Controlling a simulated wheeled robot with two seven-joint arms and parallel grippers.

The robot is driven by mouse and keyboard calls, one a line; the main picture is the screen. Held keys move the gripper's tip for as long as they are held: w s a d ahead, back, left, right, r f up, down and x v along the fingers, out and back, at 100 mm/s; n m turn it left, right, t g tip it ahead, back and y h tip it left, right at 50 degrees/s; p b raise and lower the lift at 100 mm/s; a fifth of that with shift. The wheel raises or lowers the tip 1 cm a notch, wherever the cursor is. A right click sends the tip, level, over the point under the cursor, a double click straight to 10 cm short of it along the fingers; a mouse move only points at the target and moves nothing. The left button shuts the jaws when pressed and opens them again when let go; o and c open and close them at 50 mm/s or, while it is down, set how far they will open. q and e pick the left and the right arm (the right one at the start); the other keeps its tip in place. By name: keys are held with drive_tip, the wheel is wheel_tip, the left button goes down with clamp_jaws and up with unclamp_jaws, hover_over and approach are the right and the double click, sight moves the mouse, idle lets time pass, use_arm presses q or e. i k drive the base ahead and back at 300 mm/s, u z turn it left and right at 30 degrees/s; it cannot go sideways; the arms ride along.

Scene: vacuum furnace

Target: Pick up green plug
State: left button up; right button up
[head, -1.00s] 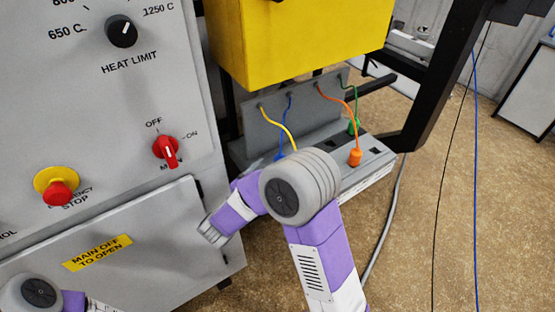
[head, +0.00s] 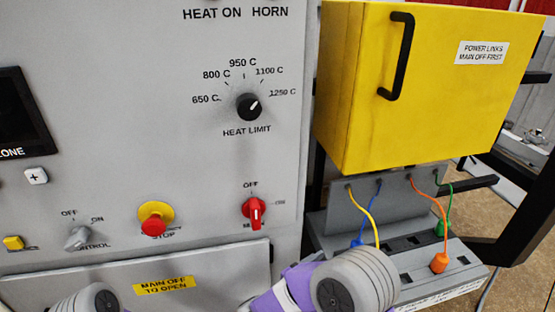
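The green plug (head: 441,229) sits at the back right of the grey socket block (head: 471,272), below the yellow box. A green cable (head: 450,203) runs from it up to the grey panel behind. My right arm comes in at the bottom of the head view, left of and in front of the plug; its gripper is out of frame. My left arm shows only as a joint at the bottom left edge, and its gripper is also out of frame.
An orange plug (head: 440,262) stands just in front of the green one. A blue plug (head: 357,243) and a yellow cable (head: 366,212) are to the left. The yellow box (head: 430,110) overhangs from above. A black frame post (head: 524,222) stands at the right.

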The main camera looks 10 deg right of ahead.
sight(439, 230)
drive_tip(key=k, duration=1)
